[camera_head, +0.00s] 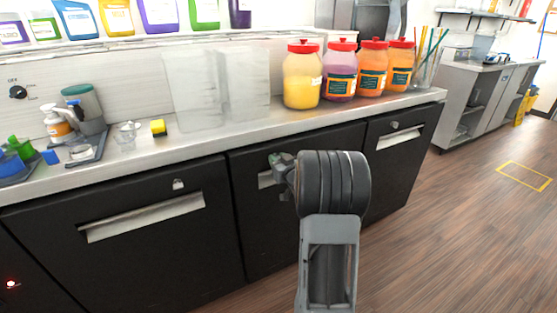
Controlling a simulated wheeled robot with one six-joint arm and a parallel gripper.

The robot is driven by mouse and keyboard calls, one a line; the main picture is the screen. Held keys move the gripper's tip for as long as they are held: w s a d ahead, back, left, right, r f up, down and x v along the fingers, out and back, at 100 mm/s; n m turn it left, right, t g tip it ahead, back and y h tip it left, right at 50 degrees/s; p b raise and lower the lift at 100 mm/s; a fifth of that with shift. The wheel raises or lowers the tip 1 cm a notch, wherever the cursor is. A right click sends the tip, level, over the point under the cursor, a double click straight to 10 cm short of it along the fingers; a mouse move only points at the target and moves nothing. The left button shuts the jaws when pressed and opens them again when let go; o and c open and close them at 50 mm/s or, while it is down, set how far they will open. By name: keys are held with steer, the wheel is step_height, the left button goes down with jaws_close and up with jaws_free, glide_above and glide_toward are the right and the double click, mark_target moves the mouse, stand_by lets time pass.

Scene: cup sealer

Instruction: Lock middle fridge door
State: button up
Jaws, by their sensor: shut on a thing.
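The middle fridge door (258,235) is a black panel under the counter and looks closed. I cannot tell how the lock is turned. The left fridge door (150,265) has a silver lock (179,184) above its handle. The right fridge door (388,175) has a lock (395,125) too. Both look closed.
The counter edge (150,164) runs just above the doors and my gripper. Jars with red lids, such as a yellow one (302,80), stand on the counter at right. A dispenser (85,108) and small items stand at left. The wooden floor (470,230) is clear at right.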

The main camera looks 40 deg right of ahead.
stand_by(0.3)
steer(key=o, duration=0.9)
steer(key=s, duration=0.4)
steer(key=s+a, duration=0.1)
steer(key=s, duration=0.4)
steer(key=s+p, duration=0.1)
steer(key=s, duration=0.3)
steer(key=shift+s+a, duration=0.35)
steer(key=shift+a, duration=0.05)
